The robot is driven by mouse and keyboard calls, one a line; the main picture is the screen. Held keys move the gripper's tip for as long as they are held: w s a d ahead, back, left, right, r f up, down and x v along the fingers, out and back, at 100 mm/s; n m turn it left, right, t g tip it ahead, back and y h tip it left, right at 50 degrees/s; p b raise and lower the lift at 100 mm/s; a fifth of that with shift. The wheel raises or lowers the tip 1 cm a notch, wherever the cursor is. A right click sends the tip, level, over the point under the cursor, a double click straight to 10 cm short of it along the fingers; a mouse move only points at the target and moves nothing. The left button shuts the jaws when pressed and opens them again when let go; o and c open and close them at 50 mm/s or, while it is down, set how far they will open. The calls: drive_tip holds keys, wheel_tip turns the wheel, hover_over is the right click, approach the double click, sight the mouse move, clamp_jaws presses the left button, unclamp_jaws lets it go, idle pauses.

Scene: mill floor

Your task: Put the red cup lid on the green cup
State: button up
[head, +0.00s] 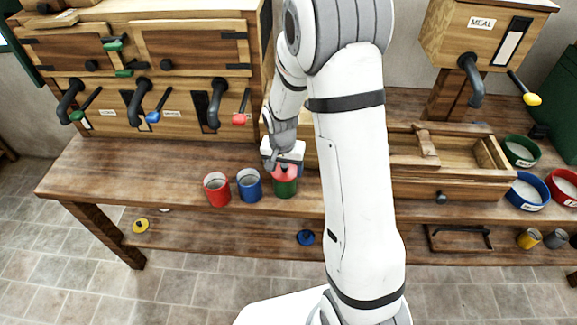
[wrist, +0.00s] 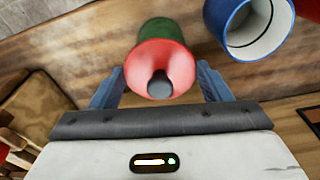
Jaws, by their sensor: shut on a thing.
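The green cup (head: 285,189) stands upright on the wooden bench, at the right end of a row of cups. The red cup lid (head: 284,172), with a dark knob, sits over its mouth. In the wrist view the lid (wrist: 150,62) covers the opening, and the green cup wall (wrist: 163,30) shows beyond it. My gripper (wrist: 160,78) has its blue-grey fingers on either side of the lid and is shut on it. In the head view my gripper (head: 283,155) is right above the cup. Whether the lid is fully seated I cannot tell.
A blue cup (head: 249,185) stands close left of the green cup, and a red cup (head: 217,189) farther left. A yellow lid (head: 140,226) and a blue lid (head: 305,237) lie on the lower shelf. The bench left of the cups is clear.

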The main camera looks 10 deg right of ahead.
sight(283, 175)
drive_tip(key=o, duration=1.1)
drive_tip(key=shift+c, duration=0.2)
wheel_tip(283, 175, up, 12)
drive_tip(key=s, duration=0.1)
drive_tip(key=s+r+n+t, duration=0.1)
drive_tip(key=s+r, duration=0.4)
drive_tip(key=s, duration=0.5)
drive_tip(key=s+d+r+n+t, duration=0.1)
drive_tip(key=s+r+n, duration=0.3)
drive_tip(key=s, duration=0.6)
drive_tip(key=shift+d+r+y, duration=0.3)
drive_tip(key=shift+r, duration=0.05)
